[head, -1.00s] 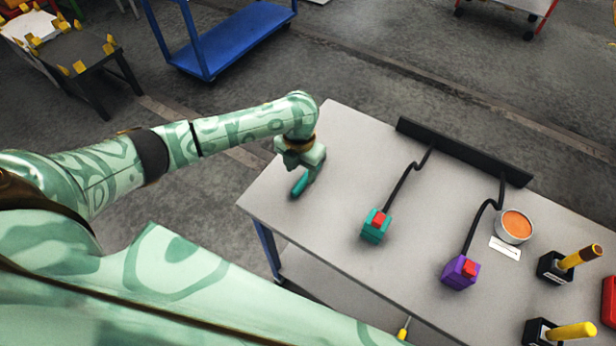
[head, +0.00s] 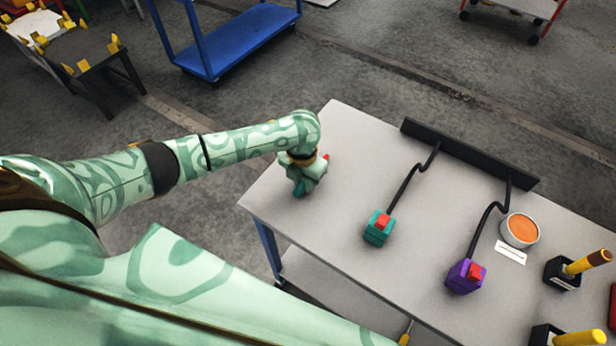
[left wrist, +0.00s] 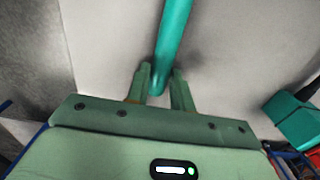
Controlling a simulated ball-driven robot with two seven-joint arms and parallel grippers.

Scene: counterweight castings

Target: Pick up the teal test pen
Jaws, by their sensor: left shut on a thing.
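The teal test pen (left wrist: 175,30) runs up from between the fingers of my left gripper (left wrist: 161,78) in the left wrist view. The fingers are shut on it near its lower end in that view. In the head view my left gripper (head: 300,187) is over the table's left part and hides most of the pen. A small red tip (head: 326,157) shows just right of the gripper. I cannot tell whether the pen touches the table. My right gripper is not in view.
On the grey table (head: 340,130) stand a teal block (head: 377,235) and a purple block (head: 460,277), both cabled to a black rail (head: 465,155). An orange-filled bowl (head: 521,230) and yellow-handled tools (head: 588,262) are at right. The table's left part is mostly clear.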

